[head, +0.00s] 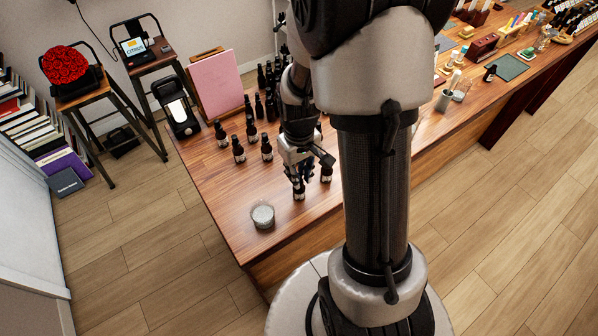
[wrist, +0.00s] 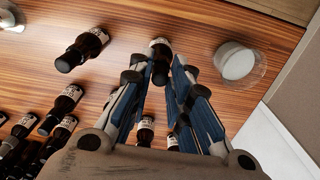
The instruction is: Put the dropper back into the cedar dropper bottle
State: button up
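My gripper (head: 301,178) points down over the front part of the wooden counter. Its two blue-padded fingers stand apart, with a visible gap between them in the wrist view (wrist: 165,66). A small dark bottle with a pale label (head: 299,193) stands just under the fingertips. In the wrist view this bottle (wrist: 160,47) shows between the tips, its dark top toward me. I cannot tell whether the fingers touch it, or whether that top is a separate dropper. The labels are too small to read, so I cannot pick out the cedar bottle by name.
A clear glass cup with pale contents (head: 262,215) stands near the counter's front corner. Another dark bottle (head: 326,174) stands close to the gripper's right. Several more (head: 238,149) stand behind and left. A pink board (head: 217,84) is at the back. Bare counter (head: 225,190) lies to the left.

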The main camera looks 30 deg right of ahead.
jog(key=o, duration=0.3)
notch_tip(320, 180, up, 12)
dwell(0.7)
jog(key=shift+a, duration=0.1)
